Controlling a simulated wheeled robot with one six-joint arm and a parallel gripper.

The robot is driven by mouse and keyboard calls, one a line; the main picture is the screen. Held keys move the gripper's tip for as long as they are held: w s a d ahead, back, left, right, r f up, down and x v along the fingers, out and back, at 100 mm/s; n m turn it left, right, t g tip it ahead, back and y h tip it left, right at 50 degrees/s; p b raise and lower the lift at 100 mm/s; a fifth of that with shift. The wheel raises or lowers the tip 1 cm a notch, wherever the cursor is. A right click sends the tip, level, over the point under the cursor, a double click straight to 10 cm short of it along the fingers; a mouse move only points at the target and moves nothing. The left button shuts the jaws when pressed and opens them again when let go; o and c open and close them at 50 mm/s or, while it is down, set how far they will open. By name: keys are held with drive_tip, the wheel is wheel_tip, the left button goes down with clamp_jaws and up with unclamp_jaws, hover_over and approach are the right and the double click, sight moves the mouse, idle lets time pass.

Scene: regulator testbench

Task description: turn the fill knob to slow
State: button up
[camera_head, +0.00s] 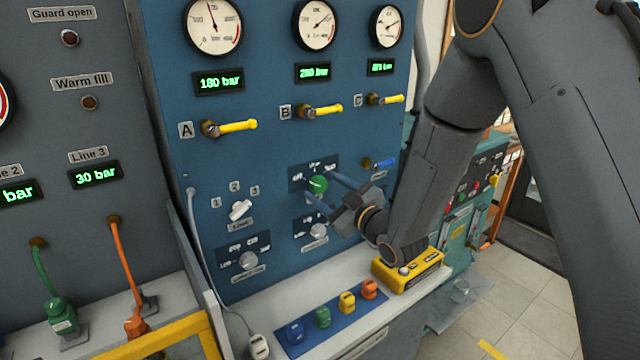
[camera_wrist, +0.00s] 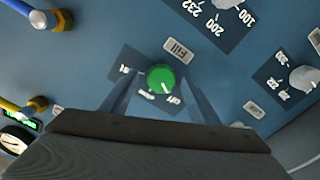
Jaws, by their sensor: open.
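The fill knob (camera_head: 317,184) is round and green on a dark plate of the blue panel. It also shows in the wrist view (camera_wrist: 160,78), under the "Fill" label (camera_wrist: 178,50). Its white mark points to the lower right in the wrist view, toward the "off" lettering (camera_wrist: 174,98). Lettering ending in "st" (camera_wrist: 124,70) is on its left; I cannot make out a "slow" label. My gripper (camera_wrist: 161,84) is open, with one finger on each side of the knob. I cannot tell whether either finger touches it.
Other white knobs (camera_head: 241,209) sit left of and below the fill knob. Yellow-handled valves (camera_head: 238,125) and a blue-handled valve (camera_head: 384,163) stick out of the panel. Below, a ledge holds a blue strip with several coloured plugs (camera_head: 347,302) and a yellow box (camera_head: 408,270).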

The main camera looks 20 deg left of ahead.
drive_tip(key=shift+w+a, duration=0.3)
drive_tip(key=shift+a, duration=0.1)
drive_tip(key=shift+c, duration=0.3)
drive_tip(key=c, duration=1)
drive_tip(key=shift+a, duration=0.1)
